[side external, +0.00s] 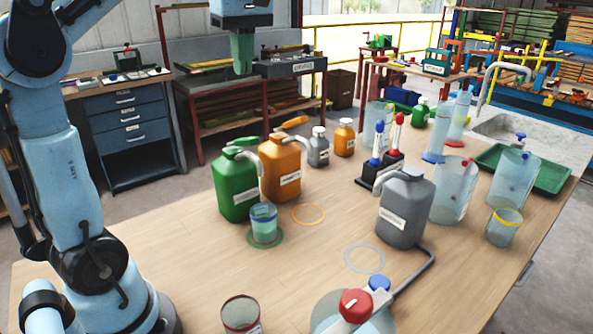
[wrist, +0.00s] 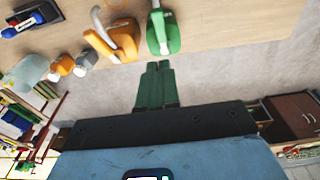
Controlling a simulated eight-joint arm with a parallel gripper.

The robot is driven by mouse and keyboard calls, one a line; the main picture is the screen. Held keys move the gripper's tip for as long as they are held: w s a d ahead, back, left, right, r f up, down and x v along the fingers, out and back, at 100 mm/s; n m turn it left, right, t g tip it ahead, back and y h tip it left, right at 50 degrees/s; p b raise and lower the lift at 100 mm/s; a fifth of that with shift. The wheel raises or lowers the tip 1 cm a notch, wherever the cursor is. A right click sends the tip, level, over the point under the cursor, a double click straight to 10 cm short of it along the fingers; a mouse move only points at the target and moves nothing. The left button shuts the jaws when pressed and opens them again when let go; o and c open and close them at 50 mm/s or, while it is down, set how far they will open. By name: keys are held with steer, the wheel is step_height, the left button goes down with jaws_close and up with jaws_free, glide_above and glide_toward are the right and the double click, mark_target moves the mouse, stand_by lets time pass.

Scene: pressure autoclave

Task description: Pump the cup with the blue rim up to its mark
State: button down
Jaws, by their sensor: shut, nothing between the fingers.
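The clear cup with the blue rim (side external: 263,222) stands upright on the green ring on the table, in front of the green jug (side external: 238,187). It holds some greenish liquid; its mark is too small to read. A grey spout from the green jug reaches over towards the cup. The green jug also shows in the wrist view (wrist: 163,34); the cup does not. My gripper (side external: 243,70) is high above and behind the jugs, pointing down, empty. Its green fingers are together in the wrist view (wrist: 155,72), apart from everything.
An orange jug (side external: 281,170) stands right beside the green one, and a grey jug (side external: 405,212) farther right. A clear vessel with a red knob (side external: 355,305) is at the front. The table's left part is clear.

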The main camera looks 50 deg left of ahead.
steer(key=r, duration=0.2)
glide_above(248, 138)
steer(key=a, duration=0.3)
steer(key=f, duration=0.9)
steer(key=shift+w+d+f, duration=0.2)
steer(key=shift+f, duration=0.15)
steer(key=f, duration=0.1)
steer(key=d+f, duration=0.1)
steer(key=f, duration=0.1)
steer(key=shift+d+f, duration=0.25)
steer(key=shift+f, duration=0.4)
steer(key=shift+d+f+y, duration=0.35)
steer(key=shift+d+y, duration=0.05)
steer(key=shift+d+f, duration=0.4)
steer(key=shift+f, duration=0.15)
steer(key=shift+r, duration=0.15)
